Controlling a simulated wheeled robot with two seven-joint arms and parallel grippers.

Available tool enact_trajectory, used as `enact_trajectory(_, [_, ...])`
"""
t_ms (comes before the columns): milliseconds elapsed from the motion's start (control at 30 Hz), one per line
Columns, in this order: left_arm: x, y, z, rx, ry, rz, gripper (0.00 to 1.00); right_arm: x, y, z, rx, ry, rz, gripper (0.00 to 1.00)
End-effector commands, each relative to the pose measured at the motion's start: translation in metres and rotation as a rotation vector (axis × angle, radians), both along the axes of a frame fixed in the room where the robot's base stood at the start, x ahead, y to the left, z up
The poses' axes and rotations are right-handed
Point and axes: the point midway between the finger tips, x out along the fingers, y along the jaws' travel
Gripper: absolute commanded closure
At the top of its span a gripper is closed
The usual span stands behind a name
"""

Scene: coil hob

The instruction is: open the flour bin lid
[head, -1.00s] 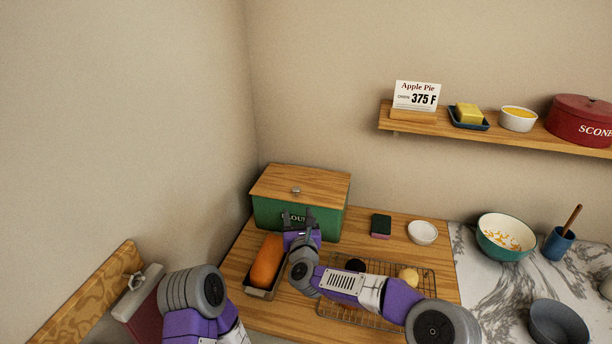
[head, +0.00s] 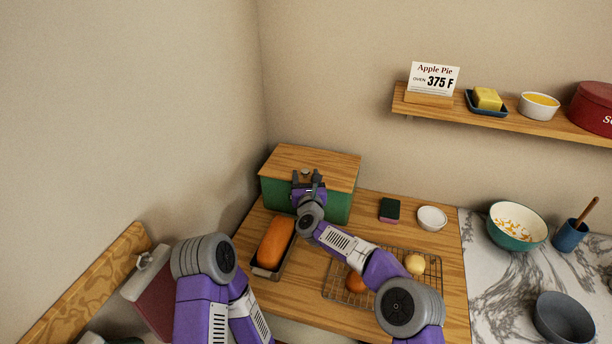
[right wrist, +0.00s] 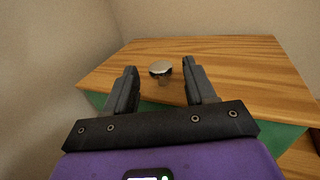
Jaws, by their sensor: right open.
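The flour bin is a green box (head: 341,207) with a wooden lid (head: 335,164), standing in the back left corner of the wooden counter. The lid lies closed on it. A round metal knob (head: 306,171) sits on the lid; it also shows in the right wrist view (right wrist: 160,69). My right gripper (head: 308,176) is open at the front of the lid, with the knob just beyond and between its fingertips (right wrist: 160,72), not gripped. The gripper hides the bin's front label. My left arm shows at the lower left, but its gripper is out of view.
A loaf in a pan (head: 274,243) lies in front of the bin. A wire rack (head: 428,276) with round items is under my right arm. A sponge (head: 389,210) and white bowl (head: 432,218) stand to the right. The wall is close behind and left.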

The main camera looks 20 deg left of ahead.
Motion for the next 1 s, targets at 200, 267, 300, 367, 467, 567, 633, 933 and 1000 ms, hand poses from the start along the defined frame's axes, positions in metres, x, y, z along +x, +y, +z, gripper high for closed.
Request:
enact_trajectory(200, [0.0,0.0,0.0011,0.0,0.0,0.0,0.82,0.0052,0.0015,-0.0001,-0.001,-0.001,0.0,0.45])
enact_trajectory(267, [0.0,0.0,0.0011,0.0,0.0,0.0,0.82,0.0053,0.0017,-0.0002,-0.001,0.0,0.0,0.45])
enact_trajectory(300, [0.0,0.0,0.0011,0.0,0.0,0.0,0.82,0.0054,0.0017,-0.0002,-0.001,0.0,0.0,0.45])
enact_trajectory(367, [0.0001,0.0,0.001,0.0,0.0,0.0,0.82,0.0053,0.0017,-0.0002,-0.002,-0.001,0.0,0.45])
enact_trajectory(467, [0.0001,0.0,0.001,0.0,0.0,0.0,0.82,0.0053,0.0017,-0.0001,-0.001,-0.001,0.0,0.47])
enact_trajectory(567, [0.0001,0.0,0.001,0.0,0.0,0.0,0.82,0.0053,0.0017,0.0001,-0.001,-0.001,0.0,0.62])
enact_trajectory(633, [0.0001,0.0,0.001,0.0,0.0,0.0,0.82,0.0053,0.0017,0.0002,-0.001,-0.001,0.0,0.73])
enact_trajectory(933, [0.0,-0.0001,0.001,0.0,0.0,0.0,0.82,0.0052,0.0016,0.0004,-0.001,-0.001,0.0,1.0])
enact_trajectory(1000, [0.0,0.0,0.0011,0.0,0.0,0.0,0.82,0.0052,0.0015,0.0004,-0.001,-0.001,0.0,1.0])
